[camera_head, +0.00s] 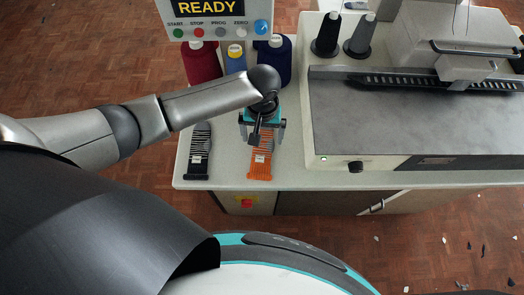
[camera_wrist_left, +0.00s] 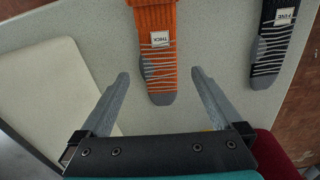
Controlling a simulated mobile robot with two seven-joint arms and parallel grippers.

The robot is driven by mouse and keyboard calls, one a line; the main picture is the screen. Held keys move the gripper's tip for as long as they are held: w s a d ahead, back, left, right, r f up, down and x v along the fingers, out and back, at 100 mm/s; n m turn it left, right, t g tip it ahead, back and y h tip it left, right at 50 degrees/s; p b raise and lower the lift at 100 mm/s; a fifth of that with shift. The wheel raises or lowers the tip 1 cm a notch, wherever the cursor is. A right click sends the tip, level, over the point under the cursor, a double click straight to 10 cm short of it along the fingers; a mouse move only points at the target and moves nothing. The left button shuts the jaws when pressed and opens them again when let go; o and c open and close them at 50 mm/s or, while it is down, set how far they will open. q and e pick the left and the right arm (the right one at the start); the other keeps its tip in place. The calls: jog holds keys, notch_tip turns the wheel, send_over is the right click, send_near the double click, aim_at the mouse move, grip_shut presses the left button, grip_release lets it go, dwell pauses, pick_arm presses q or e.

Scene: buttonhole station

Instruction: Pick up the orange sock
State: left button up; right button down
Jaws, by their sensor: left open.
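The orange sock (camera_head: 260,163) lies flat on the grey worktop, near its front edge. It has grey stripes, a grey toe and a white label; in the left wrist view the orange sock (camera_wrist_left: 157,62) shows a label reading THICK. My left gripper (camera_head: 262,128) is open above the sock's toe end, which it partly hides in the head view. In the left wrist view my left gripper's fingers (camera_wrist_left: 160,74) are spread to either side of the toe end, with nothing held. I cannot tell how high above the sock they are. My right gripper is out of view.
A black striped sock (camera_head: 199,152) lies to the left, labelled FINE in the wrist view. Red (camera_head: 201,65) and navy (camera_head: 273,62) thread cones stand behind, under a READY panel (camera_head: 215,22). A sewing machine's metal bed (camera_head: 410,115) stands at right.

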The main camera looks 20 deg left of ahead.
aim_at(262, 147)
pick_arm(q)
notch_tip(262, 147, down, 5)
jog(key=shift+w+r+b, duration=0.1)
jog(key=shift+r+b, duration=0.1)
jog(key=shift+b, duration=0.5)
jog(key=c, duration=1.1)
